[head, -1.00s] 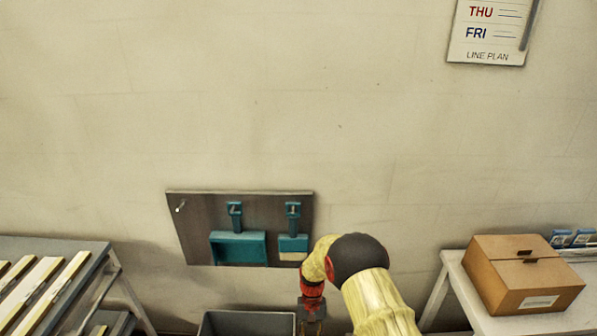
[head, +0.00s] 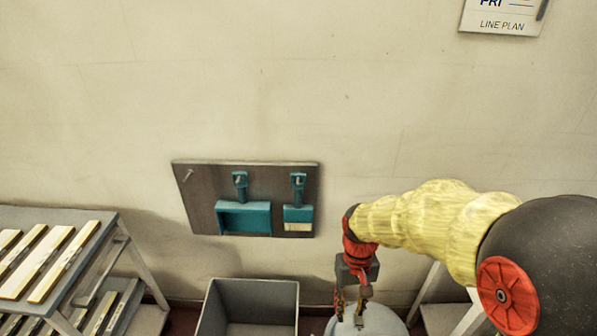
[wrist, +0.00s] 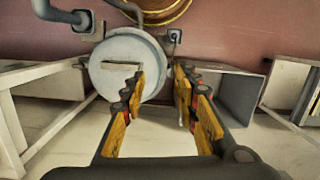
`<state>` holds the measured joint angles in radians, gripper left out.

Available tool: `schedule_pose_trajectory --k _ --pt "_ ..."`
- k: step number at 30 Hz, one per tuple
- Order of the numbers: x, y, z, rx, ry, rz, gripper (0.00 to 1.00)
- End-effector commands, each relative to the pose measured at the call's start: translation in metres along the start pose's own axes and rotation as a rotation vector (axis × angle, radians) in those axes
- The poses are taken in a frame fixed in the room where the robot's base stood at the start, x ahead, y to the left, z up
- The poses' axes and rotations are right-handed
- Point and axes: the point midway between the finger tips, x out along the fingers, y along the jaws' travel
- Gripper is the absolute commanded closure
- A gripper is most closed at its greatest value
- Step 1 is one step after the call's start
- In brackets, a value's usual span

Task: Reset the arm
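My gripper (head: 350,305) hangs pointing down at the end of my yellow-sleeved arm, at the bottom of the head view. In the wrist view my gripper (wrist: 158,80) shows its two orange-padded fingers spread apart with nothing between them. A round pale grey drum or lid (head: 368,325) is below it in the head view. The same round thing, with a slot or handle on its face, shows in the wrist view (wrist: 110,82) beyond the fingers; I cannot tell the gap.
A grey open bin (head: 250,327) stands left of my gripper. A dark board (head: 195,190) with a teal dustpan (head: 243,217) and brush (head: 298,215) hangs on the wall. A rack (head: 95,225) with pale strips is at left. My arm covers much of the right side.

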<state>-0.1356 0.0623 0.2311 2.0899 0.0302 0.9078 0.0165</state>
Motion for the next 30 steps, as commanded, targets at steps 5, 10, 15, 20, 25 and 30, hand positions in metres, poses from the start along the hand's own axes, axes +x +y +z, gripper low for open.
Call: schedule_pose_trajectory --k 5,10,15,20,25,30 --pt "-0.047 0.012 0.040 0.007 0.117 0.003 0.70" --pt "-0.080 0.021 0.077 0.018 0.229 0.009 0.70" --pt "-0.108 0.030 0.111 0.037 0.353 0.017 0.70" --pt "-0.134 0.035 0.137 0.059 0.478 0.024 0.70" --pt "-0.164 0.040 0.151 0.079 0.595 0.031 0.70" --pt "-0.176 0.043 0.156 0.090 0.642 0.035 0.70"
